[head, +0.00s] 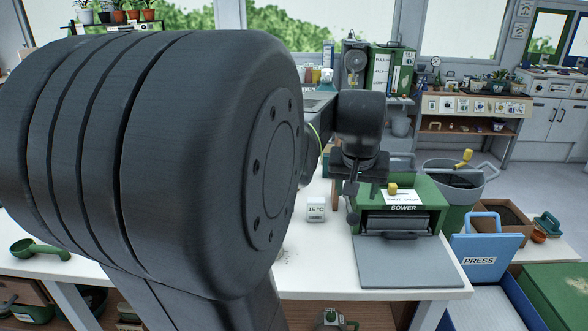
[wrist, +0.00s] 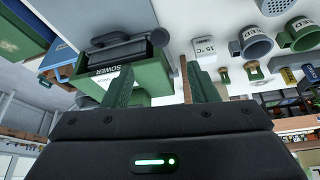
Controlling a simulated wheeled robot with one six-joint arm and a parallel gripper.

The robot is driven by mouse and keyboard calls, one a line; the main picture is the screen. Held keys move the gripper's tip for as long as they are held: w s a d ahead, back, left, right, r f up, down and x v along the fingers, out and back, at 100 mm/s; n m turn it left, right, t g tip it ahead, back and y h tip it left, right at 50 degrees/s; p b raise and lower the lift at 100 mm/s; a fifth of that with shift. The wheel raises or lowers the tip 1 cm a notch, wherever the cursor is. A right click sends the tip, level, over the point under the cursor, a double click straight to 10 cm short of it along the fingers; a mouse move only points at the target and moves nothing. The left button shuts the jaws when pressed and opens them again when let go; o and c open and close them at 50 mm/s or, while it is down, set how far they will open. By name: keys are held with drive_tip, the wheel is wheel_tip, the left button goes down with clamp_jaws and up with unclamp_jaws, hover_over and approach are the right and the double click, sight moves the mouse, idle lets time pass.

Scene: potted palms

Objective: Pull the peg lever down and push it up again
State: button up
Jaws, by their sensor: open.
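The green sower (head: 428,190) stands on the white bench, with a "SOWER" label and a grey tray at its front. A yellow knob (head: 392,188) shows at its top, beside a white label. A dark rod with rounded ends (head: 352,200) shows at its left side; I cannot tell for sure whether this is the peg lever. My gripper (head: 358,178) is at the sower's back left corner, partly hidden by my arm. In the wrist view its green fingers are apart with nothing between them (wrist: 162,72), and the sower (wrist: 150,78) lies behind the left finger.
A small 15 °C display (head: 316,209) stands left of the sower. A grey bin (head: 450,180) and a blue PRESS box (head: 478,250) are on the right. A green scoop (head: 40,249) lies at the far left. My arm covers much of the head view.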

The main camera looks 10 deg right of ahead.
sight(354, 215)
drive_tip(key=shift+m, duration=0.4)
drive_tip(key=b+x, duration=0.1)
drive_tip(key=x, duration=1.2)
drive_tip(key=shift+w+d+f, duration=0.1)
drive_tip(key=shift+w+f, duration=0.05)
drive_tip(key=shift+f, duration=0.2)
drive_tip(key=shift+r, duration=0.1)
clamp_jaws()
